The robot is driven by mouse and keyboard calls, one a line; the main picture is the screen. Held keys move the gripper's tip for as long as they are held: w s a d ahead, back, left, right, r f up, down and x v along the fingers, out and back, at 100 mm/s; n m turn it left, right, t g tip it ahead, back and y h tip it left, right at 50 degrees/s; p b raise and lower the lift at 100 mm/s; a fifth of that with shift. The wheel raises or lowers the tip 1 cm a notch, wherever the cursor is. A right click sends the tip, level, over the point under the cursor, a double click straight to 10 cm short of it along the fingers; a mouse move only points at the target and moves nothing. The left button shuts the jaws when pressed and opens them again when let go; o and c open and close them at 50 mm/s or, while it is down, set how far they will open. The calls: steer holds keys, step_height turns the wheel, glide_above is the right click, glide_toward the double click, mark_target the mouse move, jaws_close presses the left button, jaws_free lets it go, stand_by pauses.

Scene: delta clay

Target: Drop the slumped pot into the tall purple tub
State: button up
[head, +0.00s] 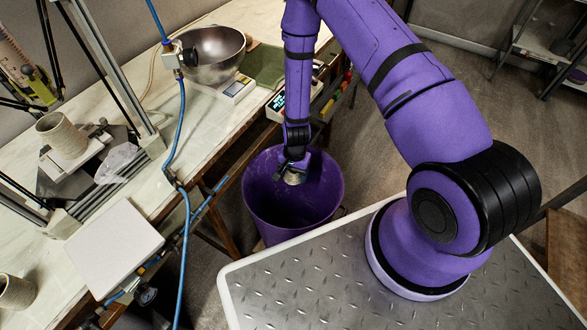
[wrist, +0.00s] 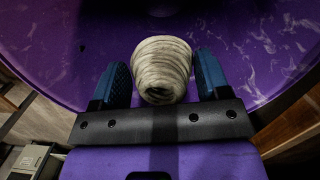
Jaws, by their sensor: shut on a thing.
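The tall purple tub (head: 256,207) stands on the floor between the workbench and my base, with its mouth open upward. It fills most of the wrist view (wrist: 60,45), its inner wall streaked with pale smears. My gripper (head: 296,170) points down over the tub's mouth. It is shut on the slumped pot (wrist: 162,68), a small ribbed, cream-grey, slightly lopsided pot, held between the two blue finger pads. In the head view the pot (head: 294,178) is partly hidden by my gripper. The tub's bottom is dark and hard to make out.
The workbench (head: 190,120) on the left carries a metal bowl (head: 213,52), a white square slab (head: 113,250), a ribbed pot (head: 62,134) on a stand, and another pot (head: 15,292). A blue hose (head: 181,130) hangs by the bench edge. Floor right of the tub looks clear.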

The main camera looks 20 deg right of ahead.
steer(key=shift+f, duration=0.25)
steer(key=o, duration=1)
steer(key=shift+o, duration=0.2)
steer(key=shift+r, duration=0.1)
steer(key=r, duration=0.7)
steer(key=w+d+r, duration=0.1)
steer(key=r, duration=0.2)
steer(key=shift+r, duration=0.3)
